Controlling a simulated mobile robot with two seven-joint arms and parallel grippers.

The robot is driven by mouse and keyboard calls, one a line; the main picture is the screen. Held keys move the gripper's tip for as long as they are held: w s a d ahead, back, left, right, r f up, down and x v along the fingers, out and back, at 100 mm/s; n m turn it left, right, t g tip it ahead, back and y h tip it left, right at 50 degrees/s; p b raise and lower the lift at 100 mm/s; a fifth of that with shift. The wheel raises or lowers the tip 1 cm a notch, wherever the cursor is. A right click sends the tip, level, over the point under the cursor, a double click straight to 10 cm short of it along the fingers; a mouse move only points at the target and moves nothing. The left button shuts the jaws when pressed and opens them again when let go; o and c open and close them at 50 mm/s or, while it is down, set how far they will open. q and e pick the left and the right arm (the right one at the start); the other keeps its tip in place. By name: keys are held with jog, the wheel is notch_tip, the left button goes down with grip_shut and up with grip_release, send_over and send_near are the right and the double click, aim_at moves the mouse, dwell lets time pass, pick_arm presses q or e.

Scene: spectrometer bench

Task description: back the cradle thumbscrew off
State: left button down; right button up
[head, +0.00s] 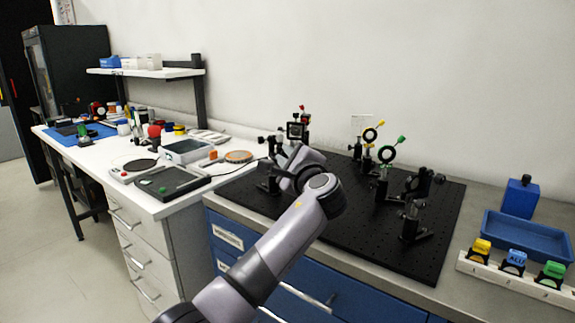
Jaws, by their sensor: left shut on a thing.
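My left gripper (285,160) is over the left part of the black breadboard (335,228), largely hidden behind my own wrist. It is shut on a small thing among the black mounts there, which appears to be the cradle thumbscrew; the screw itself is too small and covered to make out. A black mount (268,181) stands just left of the gripper. A square black mount with red on top (297,131) stands just behind it. My right gripper is not in view.
Ring mounts, one yellow (371,135) and one green (387,151), stand on the board's middle. More black mounts (411,222) stand to the right. A blue tray (530,240) and a white rack (500,276) lie at far right.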

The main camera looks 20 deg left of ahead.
pick_arm(q)
jog(key=n+b, duration=0.2)
jog(key=shift+f+n, duration=0.25)
jog(key=shift+n, duration=0.15)
jog(key=n+b, duration=0.3)
jog(key=n, duration=0.2)
jog(key=shift+b, duration=0.3)
jog(key=shift+n+b, duration=0.55)
jog(key=shift+n, duration=0.55)
jog(key=n+b, duration=0.1)
jog(key=n, duration=0.1)
jog(key=shift+n, duration=0.3)
jog(key=shift+n+b, duration=0.85)
jog(key=shift+n, duration=0.65)
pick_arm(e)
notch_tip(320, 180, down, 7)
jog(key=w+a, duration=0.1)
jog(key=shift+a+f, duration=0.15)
pick_arm(q)
jog(key=shift+r, duration=0.1)
jog(key=c, duration=1.1)
grip_release()
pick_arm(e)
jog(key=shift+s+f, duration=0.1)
